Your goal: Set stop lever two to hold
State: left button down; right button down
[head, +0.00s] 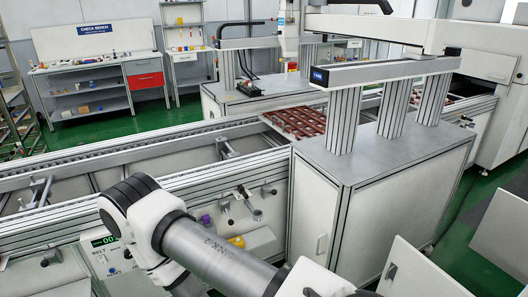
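Small lever-like fittings (251,204) sit on the front side of the conveyor (225,178), just above my arm. A dark fitting (50,257) shows further left on the front side. I cannot read which of these is stop lever two, nor its setting. A control panel (109,251) with a green-lit display and the word BELT is at the lower left, partly hidden by my arm. One of my arms crosses the lower middle of the view. Neither gripper shows.
A grey cabinet (318,215) with posts stands right of the levers. A purple knob (205,219) and a yellow item (237,241) are close behind my arm. A red-brown tray (296,122) lies on the conveyor. A check bench (100,75) stands at the back left.

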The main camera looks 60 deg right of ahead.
aim_at(231, 222)
jog(key=k+z, duration=0.15)
jog(key=z, duration=1.45)
jog(key=i+j+z, duration=0.3)
jog(key=i, duration=0.15)
jog(key=i+j+z, duration=0.2)
jog(key=i+z, duration=0.15)
jog(key=i, duration=0.05)
